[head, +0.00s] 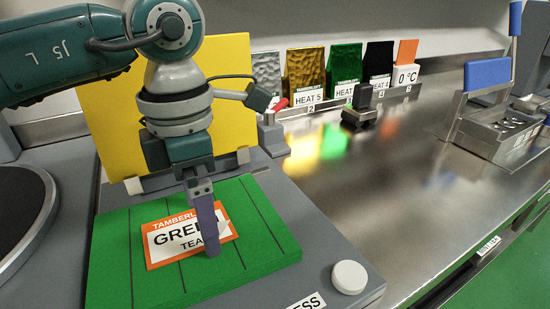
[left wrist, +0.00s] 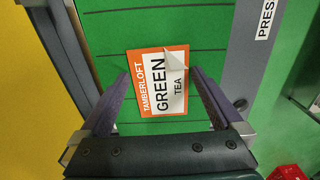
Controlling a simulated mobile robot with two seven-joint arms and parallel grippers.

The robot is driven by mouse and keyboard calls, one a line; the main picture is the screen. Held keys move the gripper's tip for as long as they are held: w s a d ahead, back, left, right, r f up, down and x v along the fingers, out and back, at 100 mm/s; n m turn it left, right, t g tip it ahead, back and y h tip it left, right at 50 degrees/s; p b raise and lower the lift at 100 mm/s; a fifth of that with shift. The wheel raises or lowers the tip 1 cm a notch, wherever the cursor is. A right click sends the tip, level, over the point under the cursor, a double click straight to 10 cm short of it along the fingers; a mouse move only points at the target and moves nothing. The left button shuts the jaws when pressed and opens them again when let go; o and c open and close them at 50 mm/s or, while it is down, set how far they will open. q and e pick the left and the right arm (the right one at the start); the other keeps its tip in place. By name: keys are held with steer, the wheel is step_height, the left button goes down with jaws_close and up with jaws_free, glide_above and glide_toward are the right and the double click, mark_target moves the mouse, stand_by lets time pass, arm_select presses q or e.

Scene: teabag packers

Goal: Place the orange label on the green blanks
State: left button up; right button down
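The orange-bordered label (head: 165,241), printed "Tamberloft Green Tea", lies on the green blanks (head: 115,265), a flat green sheet marked with dark parallel lines. In the left wrist view the label (left wrist: 150,105) has one curled corner showing white. The green blanks (left wrist: 210,20) fill much of that view. My left gripper (head: 211,250) points down over the label, and one finger hides part of its print in the head view. In the left wrist view the left gripper's fingers (left wrist: 160,74) are apart, one at each side of the label. Contact with the label cannot be told. My right gripper is not in view.
The blanks lie on a grey press base with a round white button (head: 349,277) at its front right. An upright yellow panel (head: 110,110) stands behind. Several coloured sample pouches line the back wall. A black-handled stamp (head: 360,105) and a metal tray (head: 500,130) stand on the steel counter.

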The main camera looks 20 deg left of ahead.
arm_select(q)
step_height(320, 180, up, 12)
steer(key=shift+r, duration=0.15)
stand_by(0.4)
